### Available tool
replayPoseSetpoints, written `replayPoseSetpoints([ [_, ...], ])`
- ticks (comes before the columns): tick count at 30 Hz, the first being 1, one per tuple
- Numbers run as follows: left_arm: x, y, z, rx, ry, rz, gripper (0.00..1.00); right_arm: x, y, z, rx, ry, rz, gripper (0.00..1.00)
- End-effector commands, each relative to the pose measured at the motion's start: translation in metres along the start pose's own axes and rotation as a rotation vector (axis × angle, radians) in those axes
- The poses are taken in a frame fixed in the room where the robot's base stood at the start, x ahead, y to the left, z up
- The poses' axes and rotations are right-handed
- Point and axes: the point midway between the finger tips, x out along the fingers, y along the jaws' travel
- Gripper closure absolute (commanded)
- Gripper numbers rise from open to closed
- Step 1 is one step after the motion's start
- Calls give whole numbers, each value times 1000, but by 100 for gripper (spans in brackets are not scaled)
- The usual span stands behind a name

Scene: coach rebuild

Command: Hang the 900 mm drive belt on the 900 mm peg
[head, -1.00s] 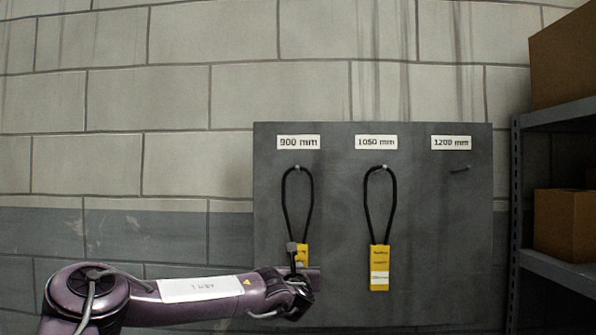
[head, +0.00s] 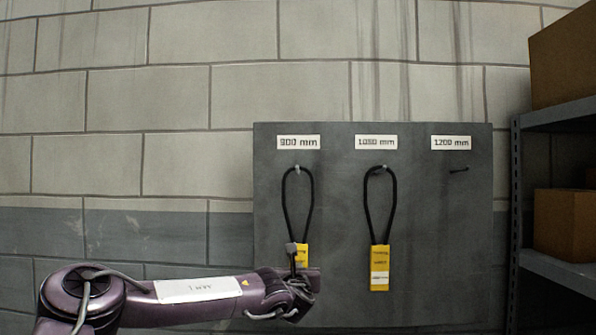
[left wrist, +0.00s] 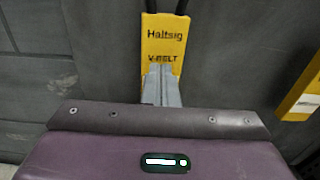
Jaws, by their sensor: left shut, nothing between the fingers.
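The 900 mm drive belt is a black loop (head: 285,205) with a yellow sleeve (head: 302,252). It hangs from the peg (head: 297,169) under the 900 mm label (head: 298,142) on the dark grey board. My left gripper (head: 299,267) is in front of the sleeve's lower part and hides it in the head view. In the left wrist view, the shut, empty fingers (left wrist: 161,72) stand in front of the yellow sleeve (left wrist: 165,35), which reads "V-BELT". Whether they touch it I cannot tell. My right gripper is not in view.
A second belt (head: 366,205) with a yellow sleeve (head: 380,268) hangs on the 1050 mm peg, right of the first. The 1200 mm peg (head: 459,169) is bare. A metal shelf (head: 560,270) with cardboard boxes (head: 563,224) stands at the right.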

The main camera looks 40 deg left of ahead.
Motion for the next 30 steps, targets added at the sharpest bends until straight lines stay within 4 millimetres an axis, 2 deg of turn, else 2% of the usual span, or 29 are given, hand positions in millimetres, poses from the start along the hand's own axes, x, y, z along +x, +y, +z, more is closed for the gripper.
replayPoseSetpoints([
  [30, -7, 0, 0, 0, 1, 0, 100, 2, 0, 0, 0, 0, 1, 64],
])
